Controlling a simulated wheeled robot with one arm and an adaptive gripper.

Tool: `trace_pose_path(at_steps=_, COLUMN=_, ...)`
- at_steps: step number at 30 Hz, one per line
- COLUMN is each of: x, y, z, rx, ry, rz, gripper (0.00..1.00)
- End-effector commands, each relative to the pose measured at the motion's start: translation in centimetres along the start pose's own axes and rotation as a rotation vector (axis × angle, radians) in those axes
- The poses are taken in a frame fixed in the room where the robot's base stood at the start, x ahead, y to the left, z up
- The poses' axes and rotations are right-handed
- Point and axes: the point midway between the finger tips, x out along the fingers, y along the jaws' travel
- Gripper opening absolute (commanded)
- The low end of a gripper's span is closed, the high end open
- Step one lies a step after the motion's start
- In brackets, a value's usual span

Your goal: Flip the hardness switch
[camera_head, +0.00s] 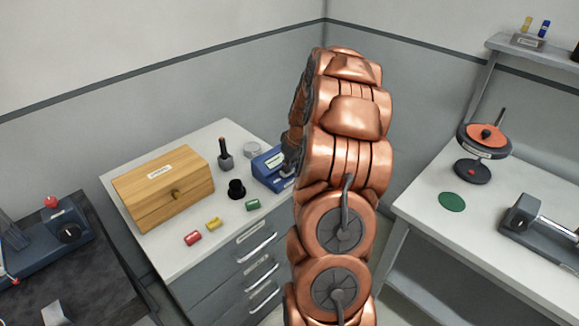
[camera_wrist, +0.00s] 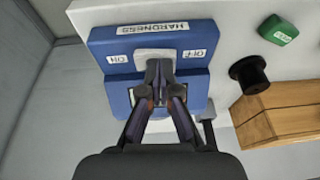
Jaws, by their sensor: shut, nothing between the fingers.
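The hardness switch is a blue box (camera_wrist: 107,37) with a HARDNESS label, seen upside down in the wrist view, with ON at picture left and OFF at picture right. A light grey plate (camera_wrist: 143,55) sits between these labels. My gripper (camera_wrist: 159,68) is shut and empty, its fingertips over the grey plate. The lever is hidden or too unclear to tell its side, and I cannot tell whether the fingers touch it. In the head view the blue box (camera_head: 266,172) stands at the cabinet's right back, partly behind my copper arm.
The cabinet top (camera_head: 165,250) also holds a wooden box (camera_head: 165,188), a black cup (camera_head: 236,189), a dark tool with a handle (camera_head: 225,160), and red, yellow and green (camera_head: 253,205) pieces. In the wrist view the black cup (camera_wrist: 249,74) and wooden box (camera_wrist: 280,115) lie right of the switch.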

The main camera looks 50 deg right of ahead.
Motion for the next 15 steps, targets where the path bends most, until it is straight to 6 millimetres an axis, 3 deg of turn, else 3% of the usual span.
trace_pose_path(at_steps=15, x=-0.75, y=-0.05, z=-0.34, rx=-0.002, ry=0.003, rz=0.003, gripper=0.00)
